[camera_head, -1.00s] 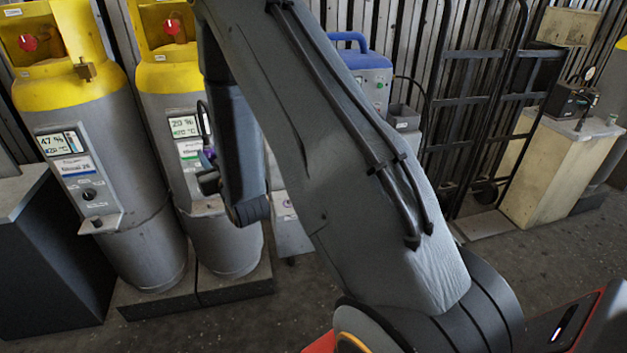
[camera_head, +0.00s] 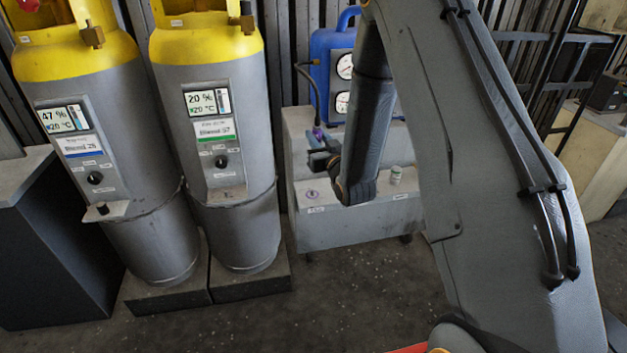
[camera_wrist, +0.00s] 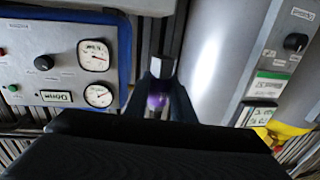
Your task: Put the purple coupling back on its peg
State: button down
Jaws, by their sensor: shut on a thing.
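My gripper (camera_head: 325,152) is shut on the purple coupling (camera_head: 318,133), held in the air in front of the grey cart, right of the second cylinder. In the wrist view the purple coupling (camera_wrist: 158,100) sits between the fingers, blurred, with a silver end pointing away. On the cart's front ledge is a purple round mark (camera_head: 312,194) with a small label, below the gripper. No peg can be made out clearly there. A small white and green piece (camera_head: 396,174) stands on the ledge to the right.
The grey cart (camera_head: 345,232) carries a blue machine (camera_head: 325,60) with two gauges. Two grey gas cylinders with yellow tops, the nearer to the cart (camera_head: 240,130) and the other (camera_head: 130,130), stand on the left. A dark cabinet (camera_head: 60,240) is at far left. The floor before the cart is clear.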

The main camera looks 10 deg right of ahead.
jog(key=w+f+n+y+b, duration=0.1)
jog(key=w+f+b, duration=0.2)
jog(key=f+b, duration=0.2)
jog(key=w+f+n+g+y+b, duration=0.1)
jog(key=w+f+b, duration=0.3)
jog(key=f+b, duration=0.2)
jog(key=w+f+n+y+b, duration=0.1)
jog(key=w+f+y+b, duration=0.1)
jog(key=f+b, duration=0.4)
jog(key=shift+w+d+f, duration=0.2)
jog(key=shift+w+f, duration=0.2)
jog(key=shift+f, duration=0.2)
jog(key=shift+w+d+f, duration=0.15)
jog(key=shift+w+f, duration=0.2)
jog(key=shift+f, duration=0.2)
jog(key=b, duration=0.3)
send_over(312, 191)
jog(key=shift+w+d+f, duration=0.1)
jog(key=shift+f, duration=1.05)
jog(key=shift+w+f, duration=0.1)
jog(key=shift+f, duration=1.05)
jog(key=shift+r, duration=0.15)
jog(key=shift+p, duration=0.3)
jog(key=shift+f+b, duration=0.7)
jog(key=shift+f, duration=0.8)
jog(key=c, duration=1.4)
grip_release()
jog(key=shift+c, duration=0.2)
jog(key=shift+s, duration=0.1)
